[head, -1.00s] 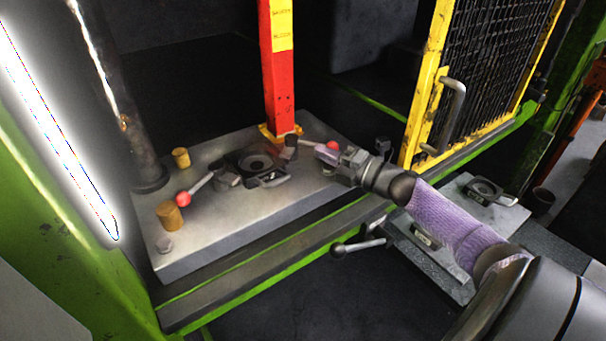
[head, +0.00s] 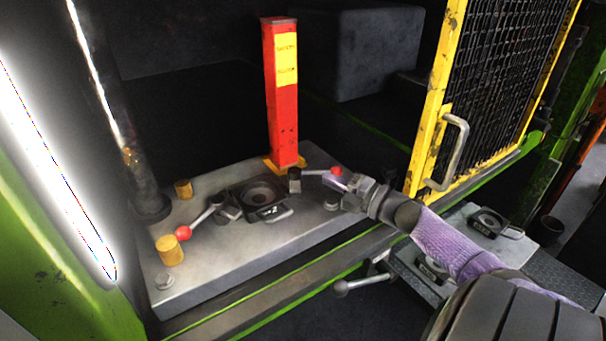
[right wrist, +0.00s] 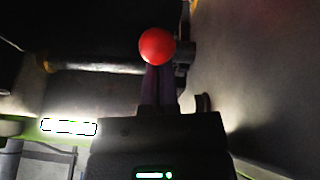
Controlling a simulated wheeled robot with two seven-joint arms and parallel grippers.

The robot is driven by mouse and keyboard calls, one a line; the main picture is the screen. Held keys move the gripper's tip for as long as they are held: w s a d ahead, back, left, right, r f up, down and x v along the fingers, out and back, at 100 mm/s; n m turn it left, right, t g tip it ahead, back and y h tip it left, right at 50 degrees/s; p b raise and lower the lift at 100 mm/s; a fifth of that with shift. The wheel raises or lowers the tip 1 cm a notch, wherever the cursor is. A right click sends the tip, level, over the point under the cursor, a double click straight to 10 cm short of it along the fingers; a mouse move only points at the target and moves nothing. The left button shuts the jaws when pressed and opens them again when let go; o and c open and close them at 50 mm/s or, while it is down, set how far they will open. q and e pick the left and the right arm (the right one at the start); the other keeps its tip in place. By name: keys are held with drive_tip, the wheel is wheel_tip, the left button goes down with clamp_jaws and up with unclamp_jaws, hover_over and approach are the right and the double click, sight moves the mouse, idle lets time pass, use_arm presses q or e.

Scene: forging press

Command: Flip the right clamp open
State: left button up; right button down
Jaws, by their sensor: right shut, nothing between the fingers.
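The right clamp (head: 294,180) stands on the grey bed plate beside the black die (head: 258,196). Its lever points right and ends in a red ball knob (head: 336,171). My right gripper (head: 341,182) is at the knob, with its fingers shut and nothing between them. In the right wrist view the red knob (right wrist: 157,47) sits just past the tips of the closed fingers (right wrist: 158,82); whether they touch cannot be told. The left clamp (head: 216,206) has its lever lying down-left to another red knob (head: 183,233). My left gripper is not in view.
A red post (head: 283,100) with a yellow label rises behind the die. A yellow mesh guard (head: 440,105) with a handle stands at right. Yellow cylinders (head: 170,250) sit on the plate at left. A side table (head: 455,222) holds another black die.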

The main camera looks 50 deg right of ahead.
wheel_tip(320, 180, up, 10)
drive_tip(key=p, duration=0.2)
drive_tip(key=shift+p, duration=0.35)
idle(0.3)
